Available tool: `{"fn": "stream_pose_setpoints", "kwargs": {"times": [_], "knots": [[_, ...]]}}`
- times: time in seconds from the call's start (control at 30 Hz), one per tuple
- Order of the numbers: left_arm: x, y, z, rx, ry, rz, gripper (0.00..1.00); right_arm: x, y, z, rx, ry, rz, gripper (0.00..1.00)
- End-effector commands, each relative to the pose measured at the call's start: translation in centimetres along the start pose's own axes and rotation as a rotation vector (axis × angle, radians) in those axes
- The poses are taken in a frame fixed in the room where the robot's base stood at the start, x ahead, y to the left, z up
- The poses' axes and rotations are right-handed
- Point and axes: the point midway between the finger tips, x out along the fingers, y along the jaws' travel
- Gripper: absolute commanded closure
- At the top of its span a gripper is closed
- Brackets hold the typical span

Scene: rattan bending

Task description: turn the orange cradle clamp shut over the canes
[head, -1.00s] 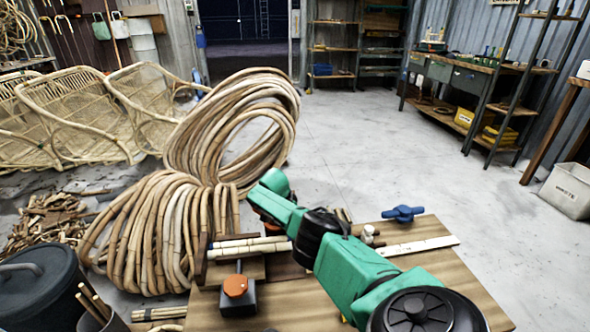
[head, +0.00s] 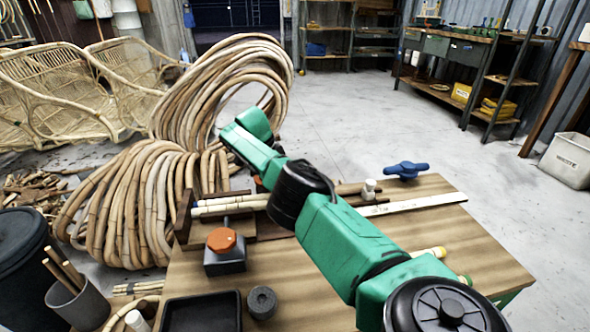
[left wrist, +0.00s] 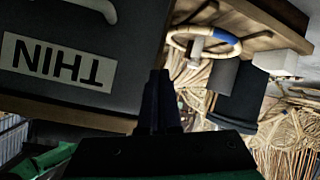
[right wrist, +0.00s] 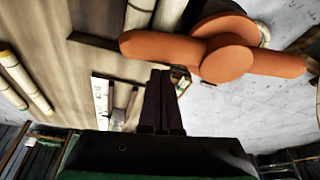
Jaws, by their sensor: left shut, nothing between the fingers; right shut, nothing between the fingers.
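The orange cradle clamp (right wrist: 228,60) shows large in the right wrist view, a thick bar with a round hub. Pale canes (right wrist: 141,14) run down to its left part; I cannot tell whether it presses on them. In the head view the canes (head: 228,203) lie in the wooden cradle (head: 184,216), and my right arm hides most of the clamp. My right gripper (right wrist: 160,100) is shut and empty, just below the clamp in its wrist view; contact is unclear. My left gripper (left wrist: 160,100) is shut and empty, beside a dark box marked THIN (left wrist: 58,64); it is outside the head view.
A blue handle (head: 406,170) is at the far edge.

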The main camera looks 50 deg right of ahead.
Motion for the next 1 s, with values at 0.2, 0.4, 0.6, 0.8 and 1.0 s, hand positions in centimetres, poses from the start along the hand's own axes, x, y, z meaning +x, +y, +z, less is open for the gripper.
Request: {"fn": "stream_pose_setpoints", "kwargs": {"times": [0.2,0.4,0.6,0.8,1.0], "knots": [[0.0,0.7,-0.1,-0.028,0.102,0.018,1.00,-0.4,0.1,0.2,0.019,0.001,0.007,1.00],[-0.6,1.2,-1.2,-0.023,0.092,0.019,1.00,-0.8,0.1,0.3,0.019,0.000,0.006,1.00],[-1.5,1.8,-3.0,-0.012,0.060,0.021,1.00,-1.1,0.3,1.1,0.018,0.000,0.008,1.00],[-1.4,1.8,-2.8,-0.011,0.054,0.021,1.00,-0.9,0.3,1.7,0.020,0.001,0.007,1.00],[-1.4,1.8,-2.8,-0.011,0.054,0.021,1.00,-1.0,0.4,1.9,0.019,0.002,0.007,1.00]]}}
